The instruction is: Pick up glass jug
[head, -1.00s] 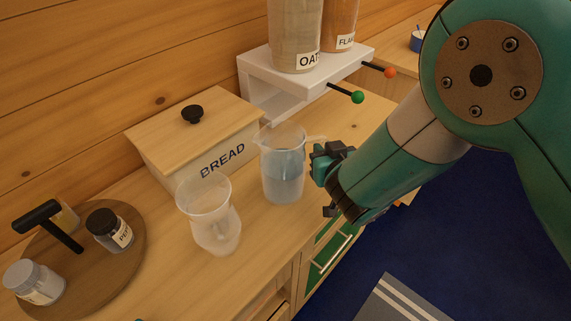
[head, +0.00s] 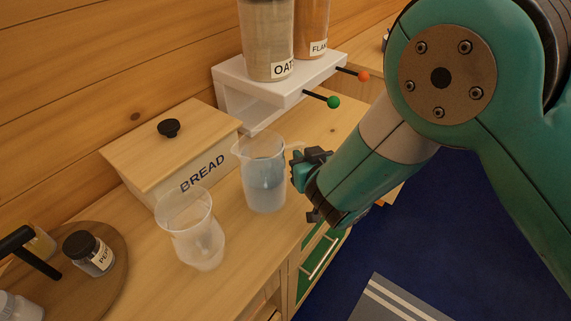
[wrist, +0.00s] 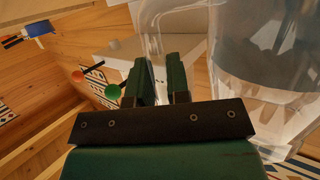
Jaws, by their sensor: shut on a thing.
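The glass jug (head: 263,182) is clear, part filled with bluish liquid, and upright at the counter's front, right of the bread box. In the wrist view, the jug (wrist: 265,60) fills the right side, close to my fingers. My gripper (head: 302,178) is at the jug's right, on the handle side. In the wrist view, my gripper (wrist: 159,80) is shut on the jug's handle (wrist: 150,28), which passes between the two fingers. The arm hides part of the handle in the head view. I cannot tell whether the jug's base touches the counter.
A clear empty glass vessel (head: 192,232) stands left of the jug. A bread box (head: 160,187) and a white shelf (head: 232,92) with labelled jars stand behind. A turntable (head: 108,285) with small jars is at left. Green and orange knobs (head: 333,102) stick out from the shelf.

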